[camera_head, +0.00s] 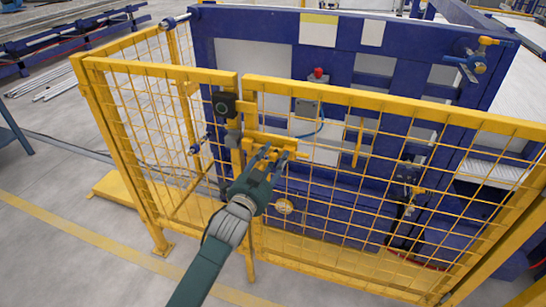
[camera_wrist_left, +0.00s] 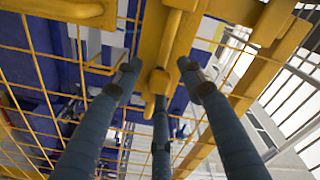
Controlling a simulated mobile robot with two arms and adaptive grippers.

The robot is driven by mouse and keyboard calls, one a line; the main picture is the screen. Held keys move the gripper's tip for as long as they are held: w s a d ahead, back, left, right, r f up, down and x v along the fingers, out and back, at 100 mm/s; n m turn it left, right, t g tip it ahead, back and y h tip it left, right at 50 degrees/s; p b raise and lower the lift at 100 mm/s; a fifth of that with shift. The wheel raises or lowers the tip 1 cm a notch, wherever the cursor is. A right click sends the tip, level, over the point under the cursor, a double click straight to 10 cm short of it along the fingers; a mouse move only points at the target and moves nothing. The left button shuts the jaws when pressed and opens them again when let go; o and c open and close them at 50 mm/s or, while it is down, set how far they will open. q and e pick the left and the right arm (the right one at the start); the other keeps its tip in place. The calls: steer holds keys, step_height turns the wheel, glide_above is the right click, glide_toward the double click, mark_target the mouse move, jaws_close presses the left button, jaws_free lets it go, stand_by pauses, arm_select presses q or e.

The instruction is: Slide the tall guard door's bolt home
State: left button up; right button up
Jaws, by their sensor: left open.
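The tall guard door (camera_head: 345,170) is a yellow frame with yellow mesh, standing upright beside a mesh panel (camera_head: 165,130) on its left. The yellow bolt (camera_head: 268,139) lies across the door's left edge, near the narrow gap between the frames. In the left wrist view its body (camera_wrist_left: 172,40) runs up the picture, with a rounded handle (camera_wrist_left: 157,88) hanging from it. My left gripper (camera_head: 275,154) is just in front of the bolt. It is open, with its blue-grey fingers (camera_wrist_left: 160,82) spread around the handle; contact cannot be told. My right gripper is not in view.
A dark switch box (camera_head: 224,104) sits on the frame left of the gap. A large blue machine (camera_head: 340,60) with a red button (camera_head: 318,74) stands behind the mesh. The floor (camera_head: 80,235) in front of the fence is clear.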

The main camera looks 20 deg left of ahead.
mark_target(258, 147)
arm_select(q)
jaws_close()
steer(key=shift+w+a+p, duration=0.15)
steer(key=shift+a+p, duration=0.4)
steer(key=shift+a, duration=2.55)
steer(key=shift+r, duration=0.1)
steer(key=shift+d, duration=0.1)
jaws_free()
steer(key=shift+s, duration=0.55)
steer(key=s+a, duration=0.1)
steer(key=s, duration=1)
steer(key=shift+a, duration=0.15)
